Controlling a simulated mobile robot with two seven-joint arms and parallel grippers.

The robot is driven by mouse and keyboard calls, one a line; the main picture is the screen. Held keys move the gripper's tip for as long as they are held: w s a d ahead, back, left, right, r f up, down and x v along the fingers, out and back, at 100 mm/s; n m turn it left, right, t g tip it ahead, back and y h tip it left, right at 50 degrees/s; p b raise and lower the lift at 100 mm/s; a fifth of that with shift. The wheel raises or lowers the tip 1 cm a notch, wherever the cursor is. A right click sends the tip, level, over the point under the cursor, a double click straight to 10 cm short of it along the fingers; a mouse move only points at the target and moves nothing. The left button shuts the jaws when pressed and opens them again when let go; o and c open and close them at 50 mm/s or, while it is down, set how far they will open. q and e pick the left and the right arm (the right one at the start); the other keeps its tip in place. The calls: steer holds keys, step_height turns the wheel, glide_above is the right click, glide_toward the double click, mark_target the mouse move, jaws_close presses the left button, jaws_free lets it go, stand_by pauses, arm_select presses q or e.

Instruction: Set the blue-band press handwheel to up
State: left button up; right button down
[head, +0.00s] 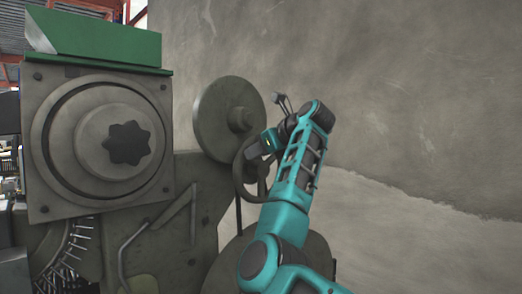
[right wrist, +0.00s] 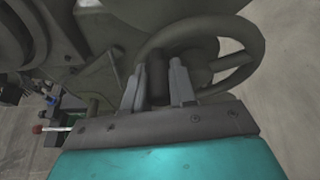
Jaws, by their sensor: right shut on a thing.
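The handwheel (head: 238,172) is a dark grey ring with spokes on the right side of the press, partly hidden behind my right gripper in the head view. In the right wrist view the handwheel (right wrist: 258,45) fills the upper right, with its rim and a spoke visible. My right gripper (head: 266,143) is at the wheel. In the right wrist view its two fingers (right wrist: 158,68) are on either side of a dark part of the handwheel and shut on it. No blue band shows on the press. My left gripper is not in view.
The grey press body (head: 185,215) with a green hopper (head: 100,42) fills the left. A round disc (head: 222,118) stands just above the handwheel. A plain grey wall (head: 400,80) is behind, with free room on the right.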

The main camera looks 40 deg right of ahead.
steer(key=shift+r, duration=0.45)
steer(key=c, duration=1.4)
jaws_free()
steer(key=o, duration=0.3)
steer(key=shift+w+a+f, duration=0.1)
steer(key=shift+w+f, duration=0.05)
steer(key=shift+w, duration=0.05)
steer(key=shift+o, duration=0.9)
steer(key=shift+f, duration=0.1)
steer(key=shift+s, duration=0.1)
